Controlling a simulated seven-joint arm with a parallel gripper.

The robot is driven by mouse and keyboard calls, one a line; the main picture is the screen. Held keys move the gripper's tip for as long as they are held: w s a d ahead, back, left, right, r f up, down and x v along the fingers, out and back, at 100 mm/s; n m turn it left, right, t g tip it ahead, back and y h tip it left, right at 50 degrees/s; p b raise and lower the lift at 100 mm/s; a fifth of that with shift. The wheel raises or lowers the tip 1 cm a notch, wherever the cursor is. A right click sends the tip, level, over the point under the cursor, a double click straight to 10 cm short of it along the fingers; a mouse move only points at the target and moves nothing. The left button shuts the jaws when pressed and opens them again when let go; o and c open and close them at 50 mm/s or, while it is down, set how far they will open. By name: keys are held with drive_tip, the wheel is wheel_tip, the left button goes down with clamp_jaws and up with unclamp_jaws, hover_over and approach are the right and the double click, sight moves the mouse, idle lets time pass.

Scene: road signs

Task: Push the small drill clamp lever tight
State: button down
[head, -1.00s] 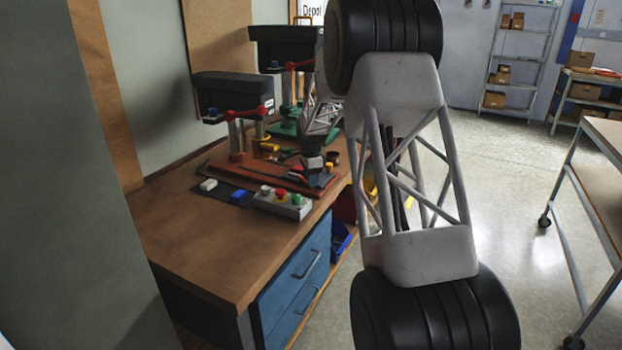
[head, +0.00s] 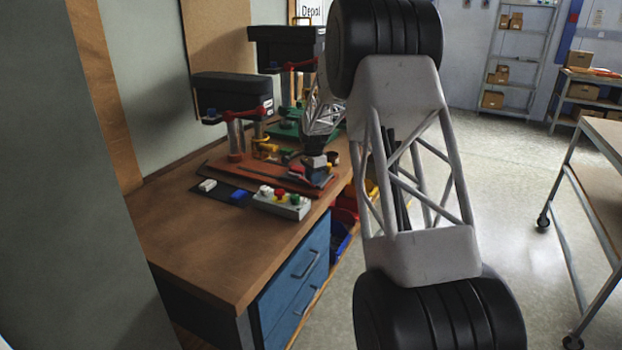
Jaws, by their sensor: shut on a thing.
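The small drill (head: 233,97) stands on the bench at the left, with a black head, a red collar and a grey column on a rust-red base (head: 240,174). My gripper (head: 316,172) is low at the right end of that base, small and dark in this view. It is shut at a small dark and red clamp part (head: 325,177). The fingertips and the clamp lever are too small and crowded to make out clearly. I cannot tell the lever's angle.
A larger drill with a green base (head: 290,130) stands behind. A grey button box (head: 281,203) with coloured buttons sits in front of the small drill, beside a dark mat (head: 222,193) with white and blue blocks. The bench's front left (head: 210,250) is clear.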

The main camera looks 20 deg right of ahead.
drive_tip(key=n, duration=0.1)
drive_tip(key=w+d+n, duration=0.1)
drive_tip(key=n, duration=0.1)
drive_tip(key=shift+d, duration=0.25)
drive_tip(key=shift+w+d+n, duration=0.25)
drive_tip(key=shift+w+n, duration=0.05)
drive_tip(key=shift+n, duration=0.35)
drive_tip(key=shift+w+d+n, duration=0.25)
drive_tip(key=shift+n, duration=0.4)
drive_tip(key=c, duration=0.9)
unclamp_jaws()
drive_tip(key=shift+r, duration=0.1)
wheel_tip(320, 180, up, 8)
drive_tip(key=shift+f, duration=0.2)
